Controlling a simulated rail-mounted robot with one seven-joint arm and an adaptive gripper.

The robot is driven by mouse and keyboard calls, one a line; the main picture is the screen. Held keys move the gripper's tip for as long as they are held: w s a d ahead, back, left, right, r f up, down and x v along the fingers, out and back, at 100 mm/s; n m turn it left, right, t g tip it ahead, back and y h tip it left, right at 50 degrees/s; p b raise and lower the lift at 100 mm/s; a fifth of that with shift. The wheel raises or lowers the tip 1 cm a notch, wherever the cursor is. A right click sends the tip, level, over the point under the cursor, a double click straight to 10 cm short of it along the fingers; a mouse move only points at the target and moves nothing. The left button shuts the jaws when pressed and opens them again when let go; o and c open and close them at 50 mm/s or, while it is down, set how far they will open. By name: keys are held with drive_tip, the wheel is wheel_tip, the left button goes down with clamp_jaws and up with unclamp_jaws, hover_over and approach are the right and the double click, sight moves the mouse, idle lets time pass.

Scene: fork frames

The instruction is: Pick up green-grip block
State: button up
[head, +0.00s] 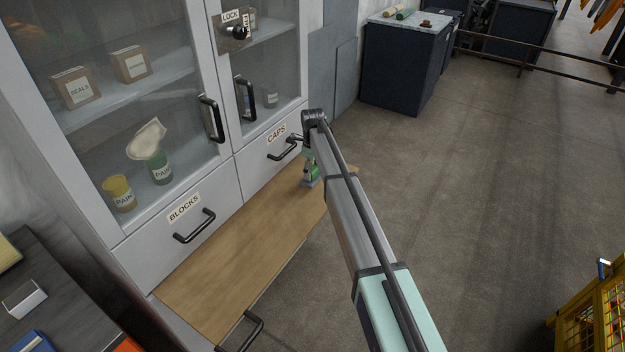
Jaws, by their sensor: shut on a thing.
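The block (311,172) shows a green grip above a grey base. It is small in the head view, at the far right end of the wooden board (235,245) in front of the cabinet drawers. My gripper (308,162) points down at the block and is shut on its green grip. The arm hides much of the gripper and the block's right side. I cannot tell whether the block's base touches the board.
The cabinet (225,165) stands close behind the board, with drawers labelled BLOCKS (185,207) and CAPS (277,133) and protruding handles. A yellow crate (590,320) stands at the lower right. The floor (480,190) between is open.

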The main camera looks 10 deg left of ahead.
sight(313, 168)
wheel_tip(313, 168, up, 15)
drive_tip(key=b, duration=0.2)
drive_tip(key=shift+r+b, duration=0.15)
drive_tip(key=shift+b, duration=0.2)
drive_tip(key=o, duration=0.6)
drive_tip(key=shift+d, duration=0.1)
drive_tip(key=c, duration=0.8)
